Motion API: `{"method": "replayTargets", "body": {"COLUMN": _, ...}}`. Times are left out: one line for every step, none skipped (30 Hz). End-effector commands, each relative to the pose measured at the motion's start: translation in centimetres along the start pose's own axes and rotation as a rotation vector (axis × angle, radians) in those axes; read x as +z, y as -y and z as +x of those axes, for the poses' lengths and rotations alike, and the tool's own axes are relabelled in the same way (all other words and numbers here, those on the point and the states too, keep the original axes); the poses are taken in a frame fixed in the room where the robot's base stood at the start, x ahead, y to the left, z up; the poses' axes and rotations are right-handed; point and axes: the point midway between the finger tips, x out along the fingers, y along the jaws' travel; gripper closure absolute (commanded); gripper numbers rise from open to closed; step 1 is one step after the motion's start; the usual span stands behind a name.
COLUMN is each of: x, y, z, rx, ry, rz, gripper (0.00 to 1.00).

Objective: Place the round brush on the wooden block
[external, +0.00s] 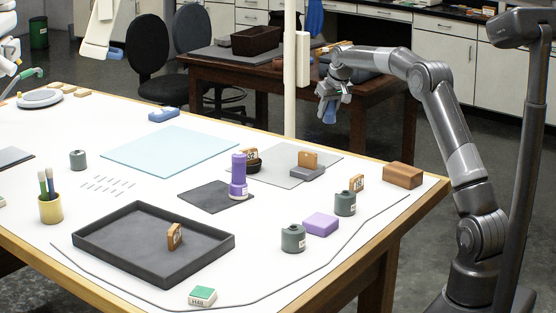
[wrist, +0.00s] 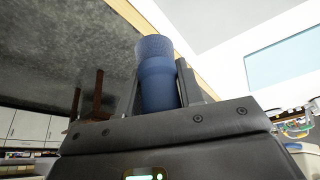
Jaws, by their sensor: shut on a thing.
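My gripper (external: 331,106) is raised in the air beyond the far edge of the table, towards the right. It is shut on a blue cylindrical thing (external: 329,117). In the wrist view this blue thing (wrist: 157,75) sits between the two fingers and has a wider, lighter upper part; I cannot tell whether it is the round brush. The brown wooden block (external: 403,176) lies on the table near the right edge, with a clear top, below and to the right of my gripper. A dark oval thing (external: 251,166) stands behind the purple cylinder; its kind is unclear.
A grey tray (external: 112,269) holds a small tagged piece. A purple stepped cylinder (external: 238,178), two grey weights (external: 293,239) and a purple block (external: 321,224) stand mid-table. A thin dark cable (external: 337,244) runs along the front. A pale post (external: 291,75) rises left of my gripper.

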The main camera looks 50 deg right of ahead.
Motion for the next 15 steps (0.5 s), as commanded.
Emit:
{"method": "replayTargets", "body": {"x": 0.1, "y": -0.6, "z": -0.4, "rx": 0.000, "ry": 0.000, "rz": 0.003, "gripper": 0.89}}
{"method": "replayTargets", "body": {"x": 0.2, "y": -0.8, "z": -0.6, "rx": 0.000, "ry": 0.001, "rz": 0.003, "gripper": 0.89}}
{"method": "replayTargets", "body": {"x": 0.4, "y": -1.1, "z": -1.0, "rx": 0.000, "ry": 0.001, "rz": 0.002, "gripper": 0.89}}
{"method": "replayTargets", "body": {"x": 0.5, "y": -1.3, "z": -1.3, "rx": 0.000, "ry": 0.000, "rz": 0.001, "gripper": 0.89}}
{"method": "replayTargets", "body": {"x": 0.7, "y": -1.6, "z": -1.6, "rx": 0.000, "ry": 0.000, "rz": 0.001, "gripper": 0.89}}
{"method": "replayTargets", "body": {"x": 1.1, "y": -2.0, "z": -2.1, "rx": 0.000, "ry": 0.000, "rz": 0.001, "gripper": 0.89}}
{"method": "replayTargets", "body": {"x": 1.4, "y": -2.4, "z": -2.5, "rx": 0.001, "ry": -0.001, "rz": 0.001, "gripper": 0.89}}
{"method": "replayTargets", "body": {"x": 1.8, "y": -2.7, "z": -3.0, "rx": 0.000, "ry": -0.001, "rz": 0.001, "gripper": 0.89}}
{"method": "replayTargets", "body": {"x": 2.4, "y": -3.3, "z": -3.7, "rx": 0.001, "ry": -0.002, "rz": 0.002, "gripper": 0.89}}
{"method": "replayTargets", "body": {"x": 2.9, "y": -3.8, "z": -4.3, "rx": 0.001, "ry": -0.001, "rz": 0.002, "gripper": 0.89}}
{"method": "replayTargets", "body": {"x": 3.5, "y": -4.2, "z": -4.9, "rx": 0.002, "ry": -0.002, "rz": 0.002, "gripper": 0.89}}
{"method": "replayTargets", "body": {"x": 4.4, "y": -4.9, "z": -5.8, "rx": 0.001, "ry": -0.003, "rz": 0.003, "gripper": 0.89}}
{"method": "replayTargets", "body": {"x": 5.1, "y": -5.5, "z": -6.4, "rx": 0.002, "ry": -0.002, "rz": 0.004, "gripper": 0.89}}
{"method": "replayTargets", "body": {"x": 5.8, "y": -6.0, "z": -7.0, "rx": 0.003, "ry": -0.002, "rz": 0.006, "gripper": 0.89}}
{"method": "replayTargets", "body": {"x": 6.8, "y": -6.6, "z": -7.9, "rx": 0.003, "ry": -0.002, "rz": 0.007, "gripper": 0.89}}
